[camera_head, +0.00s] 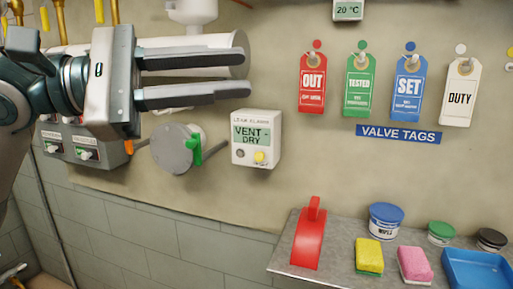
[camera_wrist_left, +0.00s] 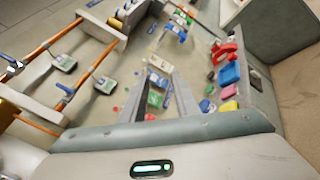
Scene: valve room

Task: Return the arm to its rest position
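My left arm comes in from the left of the head view, raised in front of the wall. Its gripper (camera_head: 242,75) points right, with its two grey fingers apart and nothing between them. In the left wrist view the same gripper (camera_wrist_left: 160,78) shows its fingers spread, with the wall things visible beyond them. The fingers hide part of a white pipe (camera_head: 220,45) in the head view. I see no contact between the gripper and the wall things. My right gripper is in neither view.
A leak alarm box (camera_head: 256,139) reading "VENT - DRY" and a round grey fitting with a green handle (camera_head: 194,149) are below the gripper. Tags, including a red OUT tag (camera_head: 312,85), hang at right. A shelf (camera_head: 285,262) holds a red object (camera_head: 309,238), sponges and tubs.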

